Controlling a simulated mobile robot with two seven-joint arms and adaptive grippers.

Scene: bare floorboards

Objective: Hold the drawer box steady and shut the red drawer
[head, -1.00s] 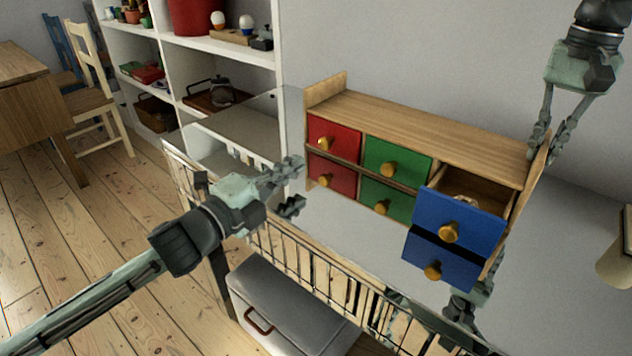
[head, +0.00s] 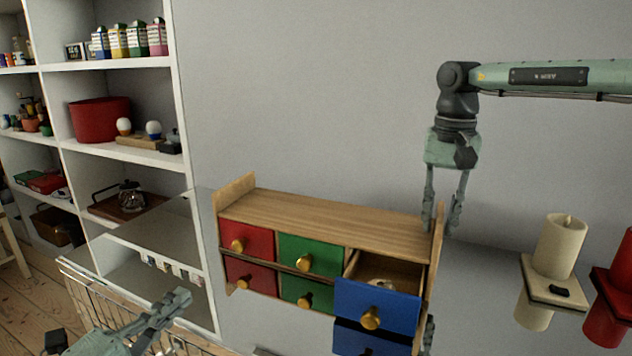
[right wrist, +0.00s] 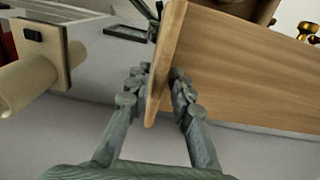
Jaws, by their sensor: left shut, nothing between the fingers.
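The wooden drawer box (head: 330,215) stands on a glossy, mirror-like top, with its reflection below. The red drawer (head: 262,243) at its left end has a gold knob and looks pushed in, level with the green drawer (head: 325,256). The blue drawer (head: 392,309) at the right end is pulled out, with something pale inside. My right gripper (head: 442,222) comes down from above onto the box's right side panel; in the right wrist view its fingers (right wrist: 161,88) lie on both sides of that panel. My left gripper (head: 186,297) is shut and empty, in front of and left of the box.
A beige candle (head: 560,246) on a wall holder and a red holder (head: 615,285) are to the right of my right gripper. A white shelf unit (head: 120,65) with boxes and pots stands at the left. A wire rack (head: 92,290) is near my left gripper.

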